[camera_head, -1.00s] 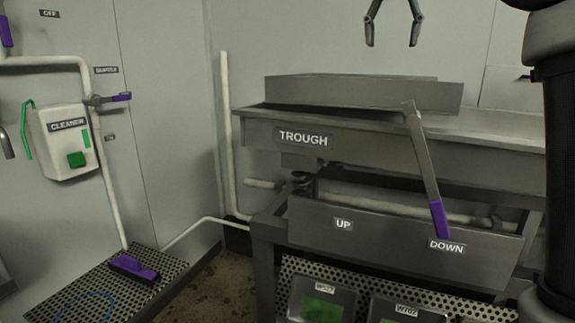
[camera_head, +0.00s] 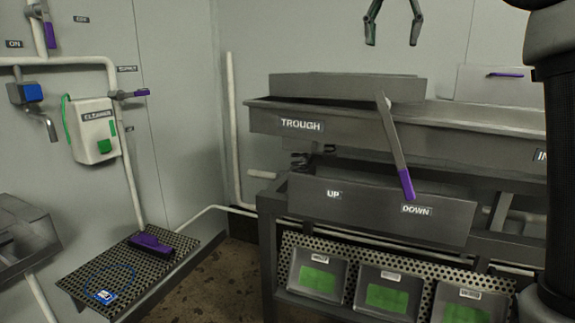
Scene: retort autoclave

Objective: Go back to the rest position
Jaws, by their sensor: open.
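My gripper (camera_head: 392,38) shows at the top of the head view, pointing down. Its two fingers are spread and nothing is between them. It is in front of the pale wall, above the grey trough (camera_head: 350,122) in the picture and apart from it. A lever with a purple grip (camera_head: 407,184) slants down across the trough's front. Its grip end is by the DOWN label (camera_head: 416,211), to the right of the UP label (camera_head: 333,195). My dark arm covers part of the right side.
A white cleaner dispenser (camera_head: 93,130) and pipes are on the left wall. A perforated stand (camera_head: 125,275) holds a purple brush (camera_head: 150,244) and a blue item (camera_head: 105,296). Several labelled bins (camera_head: 318,279) with green contents sit under the trough. Some floor (camera_head: 222,275) is bare.

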